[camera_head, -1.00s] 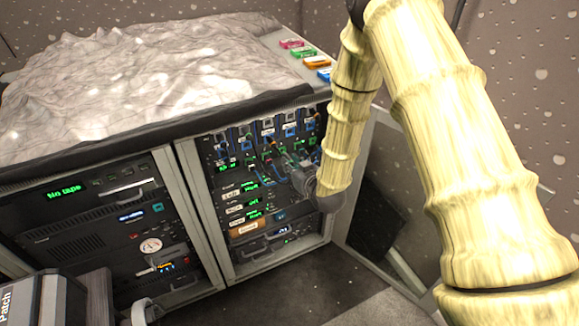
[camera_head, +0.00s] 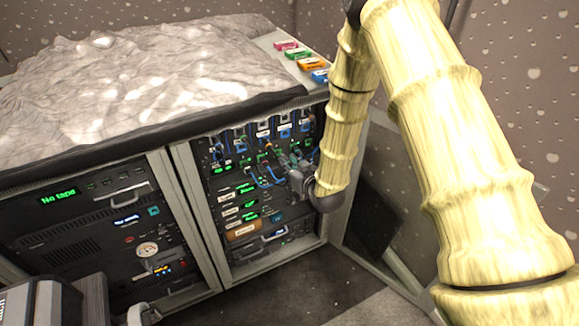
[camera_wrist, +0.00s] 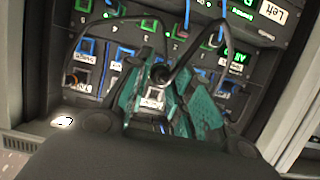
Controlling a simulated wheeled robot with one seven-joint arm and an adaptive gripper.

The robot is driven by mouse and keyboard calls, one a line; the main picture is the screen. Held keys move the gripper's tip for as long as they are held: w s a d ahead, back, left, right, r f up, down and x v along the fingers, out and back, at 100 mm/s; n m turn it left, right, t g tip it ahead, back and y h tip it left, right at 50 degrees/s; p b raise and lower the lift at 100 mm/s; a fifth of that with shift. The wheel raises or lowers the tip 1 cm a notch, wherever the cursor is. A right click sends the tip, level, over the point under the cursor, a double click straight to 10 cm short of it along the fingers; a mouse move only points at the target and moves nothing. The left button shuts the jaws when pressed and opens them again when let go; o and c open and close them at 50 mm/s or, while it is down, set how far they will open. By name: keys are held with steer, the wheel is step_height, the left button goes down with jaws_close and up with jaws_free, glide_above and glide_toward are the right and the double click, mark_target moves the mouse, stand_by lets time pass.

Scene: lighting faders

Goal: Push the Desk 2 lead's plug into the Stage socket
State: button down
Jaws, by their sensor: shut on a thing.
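My gripper (camera_head: 297,167) is at the socket panel (camera_head: 225,160) of the right-hand rack. In the wrist view its teal-padded fingers (camera_wrist: 160,86) are shut on a dark round plug (camera_wrist: 159,74). A black lead (camera_wrist: 183,62) runs from the plug and loops up across the panel. The plug is right in front of the panel, close to a white label (camera_wrist: 152,98). That label is too small to read, so I cannot tell which socket is the Stage one, or whether the plug is in a socket.
Several blue leads (camera_head: 262,177) and lit green displays (camera_head: 248,205) crowd the panel around my gripper. An open rack door (camera_head: 375,215) stands close on the right. A left rack (camera_head: 105,225) and a crumpled grey cover (camera_head: 140,75) on top flank the panel.

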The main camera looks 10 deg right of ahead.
steer(key=shift+w+d, duration=0.25)
steer(key=shift+d, duration=0.5)
steer(key=shift+w+d, duration=0.25)
steer(key=shift+d, duration=0.45)
steer(key=shift+w+d, duration=0.25)
steer(key=shift+d, duration=0.5)
steer(key=shift+d, duration=0.15)
steer(key=shift+w+d, duration=0.25)
steer(key=shift+d, duration=0.5)
steer(key=shift+w+d, duration=0.25)
steer(key=shift+d, duration=0.45)
steer(key=shift+w+d, duration=0.25)
steer(key=shift+d, duration=0.5)
steer(key=shift+d, duration=0.15)
steer(key=shift+w+d, duration=0.25)
steer(key=shift+d, duration=0.5)
steer(key=shift+w+d, duration=0.3)
steer(key=shift+d, duration=0.45)
steer(key=shift+w+d, duration=0.25)
steer(key=shift+d, duration=0.5)
steer(key=shift+d, duration=0.2)
steer(key=shift+w+a+b, duration=0.2)
steer(key=shift+w+b, duration=0.05)
steer(key=shift+w, duration=0.3)
steer(key=shift+w+a+b, duration=0.15)
steer(key=shift+w+b, duration=0.05)
steer(key=shift+w, duration=0.3)
